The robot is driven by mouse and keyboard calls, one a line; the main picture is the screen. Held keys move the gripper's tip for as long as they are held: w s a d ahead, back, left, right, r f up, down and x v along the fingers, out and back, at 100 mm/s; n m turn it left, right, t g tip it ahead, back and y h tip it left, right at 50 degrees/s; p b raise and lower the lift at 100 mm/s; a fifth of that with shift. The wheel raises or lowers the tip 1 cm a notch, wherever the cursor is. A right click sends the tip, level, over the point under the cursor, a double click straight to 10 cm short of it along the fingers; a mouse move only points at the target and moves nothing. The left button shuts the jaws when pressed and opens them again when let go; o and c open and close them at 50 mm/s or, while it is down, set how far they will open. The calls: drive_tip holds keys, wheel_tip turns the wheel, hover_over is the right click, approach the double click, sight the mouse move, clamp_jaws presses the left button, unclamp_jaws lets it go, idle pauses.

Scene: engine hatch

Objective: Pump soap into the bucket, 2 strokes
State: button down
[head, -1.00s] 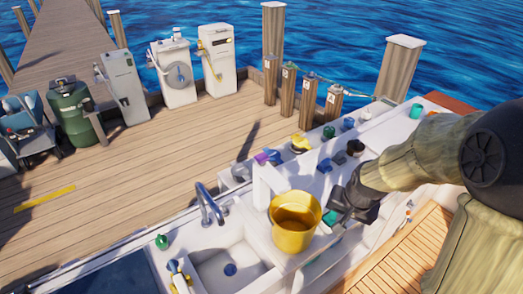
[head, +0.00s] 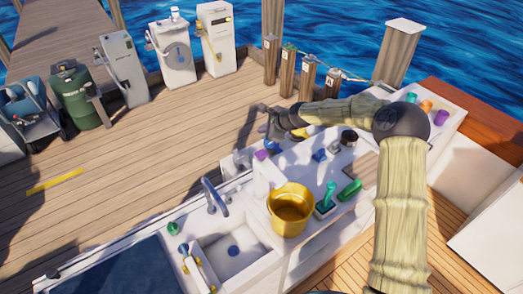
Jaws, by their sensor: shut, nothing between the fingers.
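The yellow bucket (head: 291,212) stands upright on the white counter, right of the sink. A white upright block (head: 268,178) stands just behind it, partly hidden by the bucket; I cannot tell if it is the soap pump. A green upright item with a handle (head: 326,197) stands close to the right of the bucket. My gripper (head: 268,120) is dark and small at the end of the arm, above and beyond the counter's back part, well apart from the bucket. It is shut and holds nothing visible.
The sink (head: 232,250) with a tap (head: 214,195) lies left of the bucket. A green item (head: 349,190) lies to the right. A purple item (head: 262,155), blue items and a black knob (head: 349,137) sit farther back. The dock planks beyond are mostly clear.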

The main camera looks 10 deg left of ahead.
sight(262, 153)
drive_tip(key=shift+f, duration=0.2)
drive_tip(key=shift+f+b, duration=2.6)
drive_tip(key=shift+f, duration=1.65)
drive_tip(key=shift+f+b, duration=0.3)
drive_tip(key=shift+f, duration=0.1)
drive_tip(key=shift+f+b, duration=0.75)
drive_tip(key=shift+f, duration=0.45)
drive_tip(key=shift+r, duration=0.1)
drive_tip(key=shift+r+p, duration=0.9)
drive_tip(key=shift+r, duration=0.6)
drive_tip(key=shift+r, duration=0.1)
drive_tip(key=shift+r+p, duration=1.4)
drive_tip(key=shift+r, duration=1)
